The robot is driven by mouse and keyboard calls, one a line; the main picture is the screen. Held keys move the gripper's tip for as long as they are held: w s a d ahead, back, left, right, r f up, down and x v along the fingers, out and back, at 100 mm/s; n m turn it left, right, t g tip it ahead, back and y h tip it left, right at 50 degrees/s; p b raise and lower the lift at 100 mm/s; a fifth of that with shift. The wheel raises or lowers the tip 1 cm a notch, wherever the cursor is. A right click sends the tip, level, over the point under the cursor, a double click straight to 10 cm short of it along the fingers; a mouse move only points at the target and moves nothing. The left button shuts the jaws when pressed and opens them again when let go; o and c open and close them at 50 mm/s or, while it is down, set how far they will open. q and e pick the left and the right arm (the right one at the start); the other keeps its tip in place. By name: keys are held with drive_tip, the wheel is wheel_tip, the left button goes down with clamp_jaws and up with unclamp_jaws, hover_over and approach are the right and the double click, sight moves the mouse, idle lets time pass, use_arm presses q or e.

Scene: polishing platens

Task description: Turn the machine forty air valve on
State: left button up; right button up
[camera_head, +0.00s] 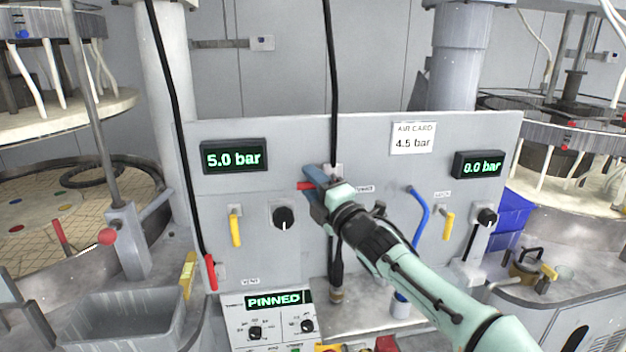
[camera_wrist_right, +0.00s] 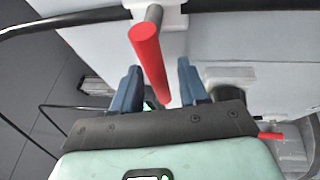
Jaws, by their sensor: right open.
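A grey panel (camera_head: 385,150) carries a red valve handle (camera_head: 304,186) near its middle, below a black hose; my gripper partly hides it. My right gripper (camera_head: 314,184) is at this handle, with its blue fingers open. In the right wrist view the red handle (camera_wrist_right: 147,58) runs into the gap between the open fingers (camera_wrist_right: 160,82), one on each side; I cannot tell whether they touch it. A left display (camera_head: 233,156) reads 5.0 bar and a right display (camera_head: 479,164) reads 0.0 bar. A card (camera_head: 413,138) reads 4.5 bar. My left gripper is not in view.
Yellow levers (camera_head: 235,228) (camera_head: 448,227) and black knobs (camera_head: 284,217) (camera_head: 487,216) sit on the panel. A red handle (camera_head: 210,271) is at its lower left. A lower box display (camera_head: 279,300) reads PINNED. A grey bin (camera_head: 120,318) stands left. Hoses hang in front.

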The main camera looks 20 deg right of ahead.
clamp_jaws()
